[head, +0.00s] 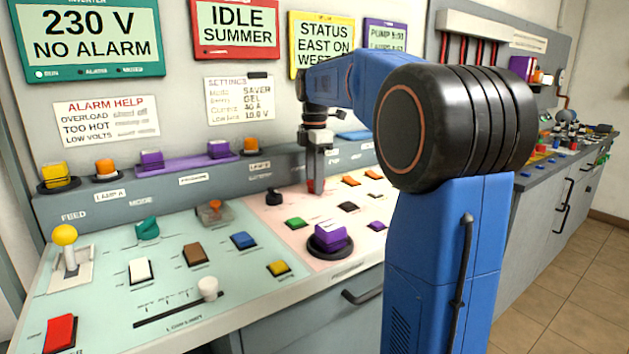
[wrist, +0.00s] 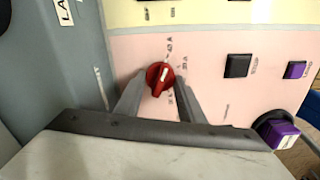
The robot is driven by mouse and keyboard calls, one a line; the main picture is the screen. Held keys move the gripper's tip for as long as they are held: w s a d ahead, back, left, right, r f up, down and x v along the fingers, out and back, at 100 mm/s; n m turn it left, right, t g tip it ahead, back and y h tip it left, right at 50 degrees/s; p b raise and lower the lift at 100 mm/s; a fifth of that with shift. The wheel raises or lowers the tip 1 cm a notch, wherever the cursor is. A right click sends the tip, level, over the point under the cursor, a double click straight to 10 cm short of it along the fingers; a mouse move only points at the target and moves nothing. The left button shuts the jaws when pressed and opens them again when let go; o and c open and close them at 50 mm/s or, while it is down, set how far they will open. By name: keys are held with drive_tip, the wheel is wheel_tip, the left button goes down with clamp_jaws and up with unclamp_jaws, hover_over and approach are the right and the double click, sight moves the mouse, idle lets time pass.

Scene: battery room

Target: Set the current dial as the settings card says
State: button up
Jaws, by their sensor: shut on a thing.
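The red current dial (wrist: 160,78) sits on the pink panel in the wrist view. Its white pointer mark tilts toward the upper right, with small printed amp labels around it, too small to read surely. My gripper (wrist: 159,84) is shut on the dial, one finger on each side. In the head view my gripper (head: 315,183) points straight down at the panel, and only a bit of red shows at its tips. The settings card (head: 239,100) hangs on the wall behind. It reads Mode SAVER and GEL; its current line looks like 40 A, but is blurred.
A large purple knob (head: 330,237) stands on the pink panel in front of my gripper. Green (head: 296,223) and black (head: 348,207) buttons lie nearby. A small black knob (head: 274,197) is to the left. The raised back ledge (head: 110,197) runs behind the panel.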

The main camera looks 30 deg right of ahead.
idle(0.4)
drive_tip(key=o, duration=1)
drive_tip(key=shift+o, duration=0.2)
drive_tip(key=shift+r, duration=0.1)
wheel_tip(320, 180, up, 17)
drive_tip(key=shift+r, duration=0.15)
